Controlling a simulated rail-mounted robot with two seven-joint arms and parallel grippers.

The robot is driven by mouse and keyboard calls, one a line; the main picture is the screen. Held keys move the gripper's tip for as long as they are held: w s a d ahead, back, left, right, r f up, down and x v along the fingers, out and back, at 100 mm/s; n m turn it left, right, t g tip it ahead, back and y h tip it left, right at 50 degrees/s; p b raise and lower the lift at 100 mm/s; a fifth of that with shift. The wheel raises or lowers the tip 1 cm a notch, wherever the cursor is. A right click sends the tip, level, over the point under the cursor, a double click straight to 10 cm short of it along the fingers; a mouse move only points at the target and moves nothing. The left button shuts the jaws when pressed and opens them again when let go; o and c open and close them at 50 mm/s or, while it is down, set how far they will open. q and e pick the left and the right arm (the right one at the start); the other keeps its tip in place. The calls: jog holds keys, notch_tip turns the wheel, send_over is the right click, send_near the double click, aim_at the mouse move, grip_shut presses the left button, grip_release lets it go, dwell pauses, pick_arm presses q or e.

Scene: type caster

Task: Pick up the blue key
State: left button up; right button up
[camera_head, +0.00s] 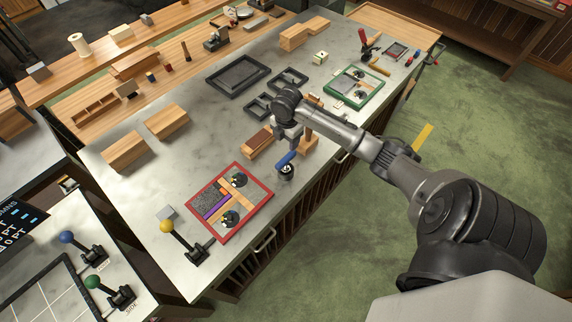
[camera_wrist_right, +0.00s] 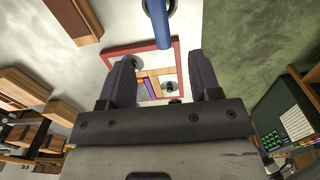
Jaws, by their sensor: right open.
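The blue key (camera_head: 286,159) shows as a short blue handle, tilted, at a small dark round holder (camera_head: 287,172) near the front edge of the grey worktop. In the right wrist view the blue handle (camera_wrist_right: 158,28) enters from the top, beyond the fingertips. My right gripper (camera_head: 287,139) is just behind and above the key in the head view, pointing down. Its two dark fingers (camera_wrist_right: 163,72) are apart with nothing between them. The key appears apart from the fingers. The key's lower end is hidden in the holder. My left gripper is not in view.
A red frame (camera_head: 245,227) with blocks and round dark pieces lies left of the key. A wooden block (camera_head: 256,144) and a wooden post (camera_head: 309,135) stand close to my gripper. A yellow-knobbed lever (camera_head: 167,227) is at the front left. A green frame (camera_head: 377,87) lies farther back.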

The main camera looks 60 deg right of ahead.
send_over(286, 158)
notch_tip(286, 158, down, 6)
jog(key=shift+a+r, duration=0.1)
jog(key=shift+f+p, duration=0.55)
jog(key=shift+f, duration=2.85)
jog(key=shift+c, duration=0.2)
grip_shut()
